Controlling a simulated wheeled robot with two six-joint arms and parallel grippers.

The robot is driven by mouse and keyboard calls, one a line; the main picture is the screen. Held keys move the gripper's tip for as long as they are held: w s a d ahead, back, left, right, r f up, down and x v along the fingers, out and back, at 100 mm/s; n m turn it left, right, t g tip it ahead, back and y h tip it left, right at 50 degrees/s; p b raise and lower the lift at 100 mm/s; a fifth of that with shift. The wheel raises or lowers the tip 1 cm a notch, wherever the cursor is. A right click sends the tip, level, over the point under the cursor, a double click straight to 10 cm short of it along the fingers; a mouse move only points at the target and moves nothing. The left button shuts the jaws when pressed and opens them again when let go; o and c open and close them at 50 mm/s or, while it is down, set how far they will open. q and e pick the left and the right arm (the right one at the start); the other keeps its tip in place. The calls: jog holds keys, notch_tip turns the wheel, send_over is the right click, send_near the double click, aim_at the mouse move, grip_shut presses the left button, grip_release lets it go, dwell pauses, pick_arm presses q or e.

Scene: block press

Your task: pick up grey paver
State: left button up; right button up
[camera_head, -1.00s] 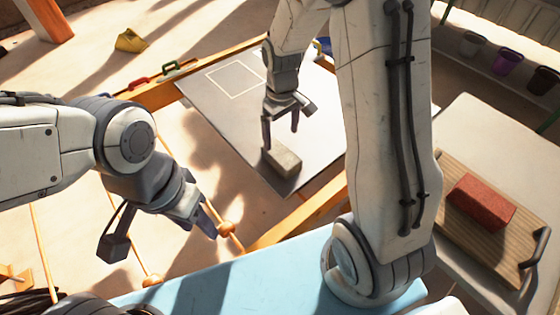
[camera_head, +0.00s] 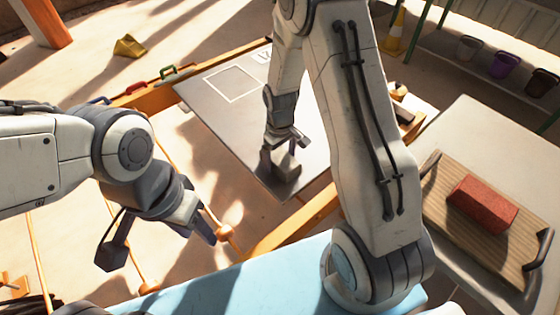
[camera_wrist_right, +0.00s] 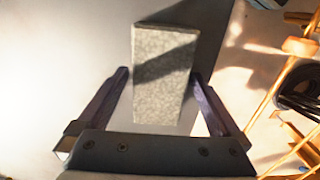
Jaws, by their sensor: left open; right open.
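The grey paver (camera_head: 284,178) lies on the dark grey board (camera_head: 212,108) near the board's front corner, partly hidden by my right gripper in the head view. In the right wrist view the paver (camera_wrist_right: 163,85) is a speckled grey block between the open fingers of my right gripper (camera_wrist_right: 161,90), with a gap on each side. My right gripper (camera_head: 284,158) also shows in the head view, pointing down right at the paver. My left gripper (camera_head: 207,226) is open and empty at the left, well apart from the paver.
A red brick (camera_head: 482,204) lies on a wooden tray (camera_head: 440,210) with dark handles on the table at the right. A wooden beam (camera_head: 300,225) edges the board. A light blue surface (camera_head: 240,285) is in front.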

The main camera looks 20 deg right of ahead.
grip_shut()
jog(key=shift+r, duration=0.1)
jog(key=shift+r, duration=0.15)
